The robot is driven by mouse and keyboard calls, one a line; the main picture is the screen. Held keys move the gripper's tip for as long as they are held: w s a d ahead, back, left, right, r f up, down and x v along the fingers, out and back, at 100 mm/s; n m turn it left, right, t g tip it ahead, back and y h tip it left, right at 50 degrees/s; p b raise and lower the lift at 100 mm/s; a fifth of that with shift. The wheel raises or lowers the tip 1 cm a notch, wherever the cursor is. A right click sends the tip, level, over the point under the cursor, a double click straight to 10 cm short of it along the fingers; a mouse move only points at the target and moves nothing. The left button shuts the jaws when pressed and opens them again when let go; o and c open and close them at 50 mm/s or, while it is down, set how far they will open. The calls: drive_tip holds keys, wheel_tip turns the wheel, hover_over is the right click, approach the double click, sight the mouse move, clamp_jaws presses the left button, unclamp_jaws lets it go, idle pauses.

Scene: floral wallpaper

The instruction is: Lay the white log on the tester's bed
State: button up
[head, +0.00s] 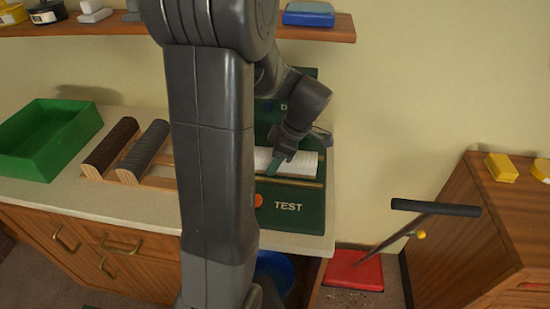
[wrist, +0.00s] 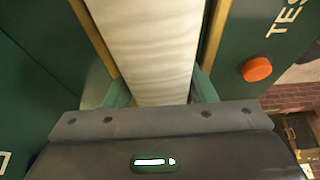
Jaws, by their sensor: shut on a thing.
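The white log (head: 303,164) is over the bed of the dark green tester (head: 308,219), on the right of the counter. In the wrist view, the log (wrist: 150,45) runs lengthwise between the bed's two tan rails (wrist: 213,35). My gripper (wrist: 160,92) is shut on the log, with one green finger on each side of it. In the head view my gripper (head: 278,162) is partly hidden by my arm. I cannot tell whether the log rests fully on the bed. The tester's orange button (wrist: 257,69) is beside the bed.
A wooden rack on the counter holds a dark brown log (head: 110,145) and a grey log (head: 145,150). A green bin (head: 48,138) stands at the left. A shelf (head: 110,25) with small items is above. A wooden cabinet (head: 480,240) and red floor pad (head: 354,270) are right.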

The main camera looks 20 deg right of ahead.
drive_tip(key=shift+f, duration=0.1)
drive_tip(key=o, duration=1)
drive_tip(key=shift+c, duration=0.2)
drive_tip(key=v, duration=1.2)
drive_tip(key=shift+s, duration=0.15)
